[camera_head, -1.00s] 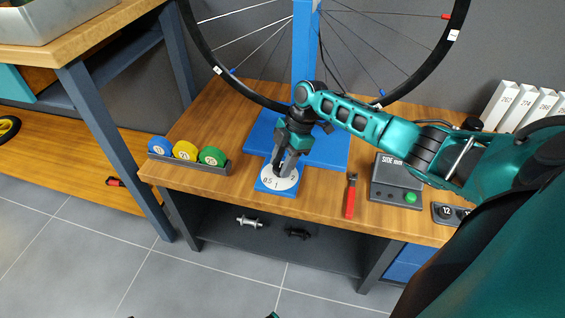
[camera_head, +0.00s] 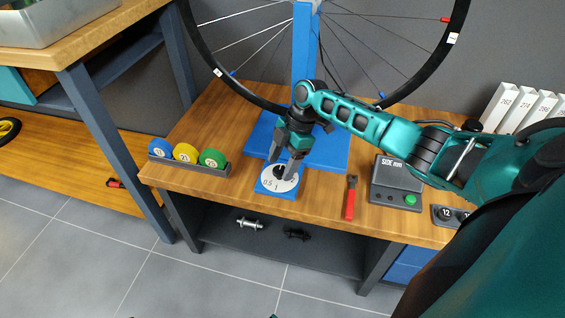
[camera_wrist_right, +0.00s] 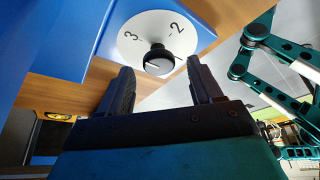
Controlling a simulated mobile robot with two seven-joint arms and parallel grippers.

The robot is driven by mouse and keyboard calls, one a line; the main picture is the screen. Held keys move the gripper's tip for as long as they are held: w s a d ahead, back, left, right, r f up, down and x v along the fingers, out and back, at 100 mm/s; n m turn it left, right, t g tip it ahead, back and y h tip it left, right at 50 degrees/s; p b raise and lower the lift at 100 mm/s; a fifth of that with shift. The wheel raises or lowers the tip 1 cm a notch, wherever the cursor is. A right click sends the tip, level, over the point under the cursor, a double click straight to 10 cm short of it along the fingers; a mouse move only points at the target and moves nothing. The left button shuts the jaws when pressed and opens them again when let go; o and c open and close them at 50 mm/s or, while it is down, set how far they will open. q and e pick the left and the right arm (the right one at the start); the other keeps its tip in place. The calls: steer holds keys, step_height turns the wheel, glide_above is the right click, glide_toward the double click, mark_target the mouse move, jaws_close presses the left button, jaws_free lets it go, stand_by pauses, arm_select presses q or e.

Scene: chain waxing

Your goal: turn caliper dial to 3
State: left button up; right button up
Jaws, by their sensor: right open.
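The caliper dial is a white disc (camera_head: 266,176) with black numerals, on a blue base (camera_head: 262,188) at the table's front. Its black knob (camera_head: 279,172) stands at the centre. The wrist view shows the disc (camera_wrist_right: 130,48) with 3 and 2 legible, and the knob (camera_wrist_right: 158,60) with a pale pointer line; its exact reading is unclear. My right gripper (camera_head: 284,164) is open over the dial, fingers apart on either side of the knob. In the wrist view the open fingers (camera_wrist_right: 163,78) point at the knob without gripping it. My left gripper is not in view.
A rack (camera_head: 190,162) of blue, yellow and green rolls stands left of the dial. A red-handled tool (camera_head: 350,198) and a grey box (camera_head: 394,181) with a green button lie to the right. A wheel on a blue stand (camera_head: 304,45) rises behind.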

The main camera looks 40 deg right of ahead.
mark_target(282, 168)
arm_select(q)
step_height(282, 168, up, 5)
steer(key=p, duration=0.4)
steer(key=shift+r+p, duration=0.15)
steer(key=shift+p, duration=0.2)
arm_select(e)
step_height(282, 168, up, 19)
steer(key=s+a+f+m+t+p, duration=0.2)
steer(key=a+f+m+p, duration=0.1)
steer(key=a+f, duration=0.25)
steer(key=s+a+f+m+t+p, duration=0.2)
steer(key=s+a+f+m, duration=0.1)
steer(key=a+f, duration=0.3)
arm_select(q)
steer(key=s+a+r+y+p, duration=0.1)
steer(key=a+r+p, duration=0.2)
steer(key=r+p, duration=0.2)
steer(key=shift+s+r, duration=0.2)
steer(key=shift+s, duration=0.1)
arm_select(e)
steer(key=s+a+r+m+t+h, duration=0.2)
steer(key=s+m+t, duration=0.4)
steer(key=s, duration=0.7)
steer(key=m, duration=0.2)
steer(key=shift+a+r+m+t+h, duration=0.2)
steer(key=shift+a+m+t+h, duration=0.05)
steer(key=shift+m+t+h, duration=0.05)
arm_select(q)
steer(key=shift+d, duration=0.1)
